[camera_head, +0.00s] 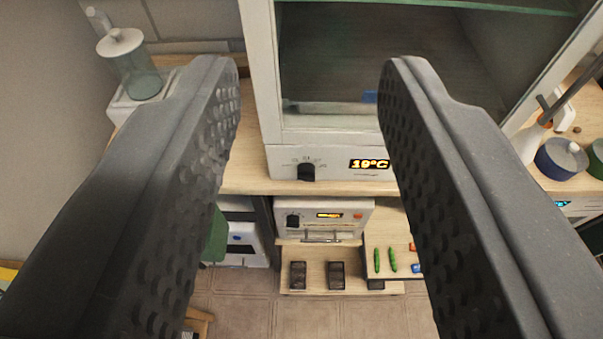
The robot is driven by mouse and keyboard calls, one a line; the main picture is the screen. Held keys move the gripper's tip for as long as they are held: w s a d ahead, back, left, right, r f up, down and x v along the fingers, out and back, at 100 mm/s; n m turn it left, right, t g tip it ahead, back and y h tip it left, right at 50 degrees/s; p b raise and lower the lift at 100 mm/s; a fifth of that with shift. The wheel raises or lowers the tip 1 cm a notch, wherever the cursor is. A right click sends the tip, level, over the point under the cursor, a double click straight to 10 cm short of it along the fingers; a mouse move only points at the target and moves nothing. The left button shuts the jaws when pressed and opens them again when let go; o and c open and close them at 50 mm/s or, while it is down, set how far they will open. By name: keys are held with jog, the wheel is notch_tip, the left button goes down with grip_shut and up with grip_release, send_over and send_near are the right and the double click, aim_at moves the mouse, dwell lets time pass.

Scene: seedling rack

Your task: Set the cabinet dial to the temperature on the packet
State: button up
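The cabinet (263,75) is a white-framed box with a dark window, standing on a wooden counter. Its lower front panel carries a black dial (306,172) with small marks around it. To the right of the dial, a lit display (369,164) reads what looks like 19°C in yellow. My gripper (305,75) is open and empty, its two dark textured fingers wide apart in front of the cabinet. The dial shows between the fingers, lower and farther off, and is not touched. I cannot make out a packet with a temperature in this view.
Below the counter (245,178) sits a second white unit (325,218) with its own dark knob and display. A lidded glass jar (137,70) stands at the left. Blue and green pots (560,160) stand at the right. Green items (384,260) lie on a lower shelf.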

jog(key=o, duration=0.3)
jog(key=shift+o, duration=0.5)
jog(key=w+a+f+n+g+y, duration=0.1)
jog(key=w+a+f+n, duration=0.1)
jog(key=w+a+f, duration=0.5)
notch_tip(320, 180, down, 3)
jog(key=shift+w+a+f+n, duration=0.1)
jog(key=shift+w+a+n, duration=0.25)
jog(key=shift+w, duration=0.2)
jog(key=w+a+f+n, duration=0.1)
jog(key=w+a+f, duration=0.2)
jog(key=f, duration=0.3)
jog(key=n+t+h, duration=0.2)
jog(key=n+h, duration=0.6)
jog(key=n, duration=0.2)
send_near(306, 174)
jog(key=f+b+x, duration=0.1)
jog(key=x, duration=0.7)
jog(key=shift+w+b, duration=0.25)
jog(key=shift+b, duration=0.05)
